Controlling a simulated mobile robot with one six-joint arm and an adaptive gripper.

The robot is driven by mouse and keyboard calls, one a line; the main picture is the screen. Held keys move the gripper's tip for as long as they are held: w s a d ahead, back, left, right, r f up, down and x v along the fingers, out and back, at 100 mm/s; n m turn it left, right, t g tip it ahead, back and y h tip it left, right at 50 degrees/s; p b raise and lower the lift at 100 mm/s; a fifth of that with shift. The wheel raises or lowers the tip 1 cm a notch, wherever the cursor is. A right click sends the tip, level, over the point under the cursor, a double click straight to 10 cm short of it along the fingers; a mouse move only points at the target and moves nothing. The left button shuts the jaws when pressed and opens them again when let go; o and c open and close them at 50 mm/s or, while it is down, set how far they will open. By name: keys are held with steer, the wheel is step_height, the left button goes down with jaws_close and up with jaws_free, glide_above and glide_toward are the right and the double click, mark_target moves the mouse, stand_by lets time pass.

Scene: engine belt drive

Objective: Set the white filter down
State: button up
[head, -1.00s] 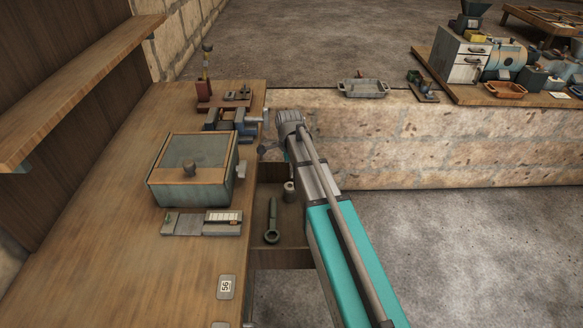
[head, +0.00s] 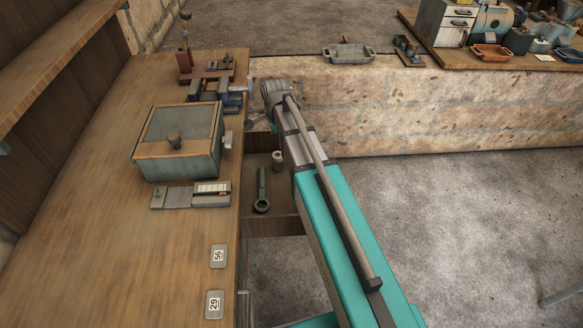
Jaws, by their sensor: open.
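My gripper (head: 257,121) shows small beyond the bench's right edge, partly hidden by my own wrist. It is open, and I see nothing held in it. A small pale cylinder (head: 278,161) with a dark hole in its top stands upright in the open drawer (head: 280,222), below and right of my gripper and apart from it. It may be the white filter, but its size and grey tone leave this unsure. No other white filter shows.
A dark ring-ended tool (head: 262,190) lies in the drawer beside the cylinder. A lidded box (head: 178,142), a flat gauge block (head: 190,195) and a blue vise (head: 222,94) stand on the wooden bench (head: 120,240). A grey tray (head: 349,53) sits on the stone ledge. The bench front is mostly clear.

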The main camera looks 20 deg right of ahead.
steer(key=s+d+n, duration=0.1)
steer(key=s+n, duration=1.5)
steer(key=s, duration=0.2)
